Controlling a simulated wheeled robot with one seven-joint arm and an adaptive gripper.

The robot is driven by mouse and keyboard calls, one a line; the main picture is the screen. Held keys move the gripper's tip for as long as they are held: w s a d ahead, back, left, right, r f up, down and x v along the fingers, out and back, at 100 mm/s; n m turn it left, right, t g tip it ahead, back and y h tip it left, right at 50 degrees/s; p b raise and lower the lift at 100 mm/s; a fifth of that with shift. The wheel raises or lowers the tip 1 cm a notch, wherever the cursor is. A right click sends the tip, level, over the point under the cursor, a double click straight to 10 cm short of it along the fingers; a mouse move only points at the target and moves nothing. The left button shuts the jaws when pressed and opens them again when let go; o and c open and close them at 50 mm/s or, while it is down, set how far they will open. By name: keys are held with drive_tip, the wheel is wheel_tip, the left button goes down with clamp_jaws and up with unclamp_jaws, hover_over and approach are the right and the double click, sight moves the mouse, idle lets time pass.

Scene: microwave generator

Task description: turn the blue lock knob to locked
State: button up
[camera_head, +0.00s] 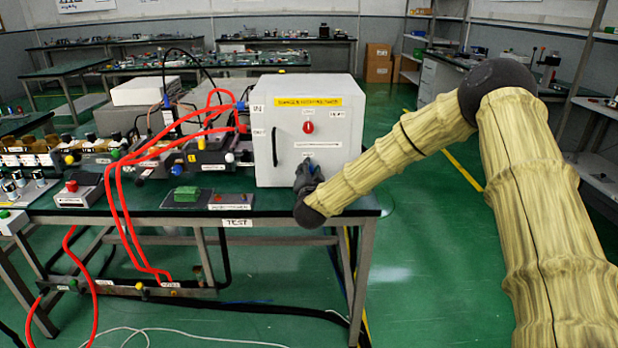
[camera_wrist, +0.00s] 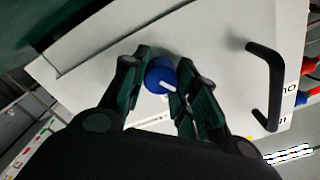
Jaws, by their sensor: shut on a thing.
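The blue lock knob (camera_wrist: 158,74) with a white pointer mark shows in the wrist view, on the white door of the cabinet (camera_head: 262,112). My gripper (camera_wrist: 160,76) has a finger on each side of the knob and is shut on it. In the head view my gripper (camera_head: 306,172) is at the lower part of the cabinet's front and hides the blue knob. A red knob (camera_head: 308,127) sits higher on the door. The black door handle (camera_head: 275,147) stands left of the knobs, and it also shows in the wrist view (camera_wrist: 268,85).
The cabinet stands at the right end of a dark green bench (camera_head: 335,203). Red hoses (camera_head: 121,210) loop over the bench to its left. A green block (camera_head: 186,194) and a small panel (camera_head: 230,201) lie on the bench front. Open floor lies to the right.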

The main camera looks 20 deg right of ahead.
drive_tip(key=m, duration=0.1)
drive_tip(key=m+b, duration=0.2)
drive_tip(key=shift+d+f+m, duration=0.1)
drive_tip(key=shift+f+m, duration=0.15)
drive_tip(key=shift+m, duration=0.05)
drive_tip(key=shift+m+b, duration=1.1)
drive_tip(key=shift+m, duration=0.3)
drive_tip(key=shift+r, duration=0.1)
drive_tip(key=o, duration=1)
drive_tip(key=v, duration=1.2)
drive_tip(key=shift+r, duration=0.1)
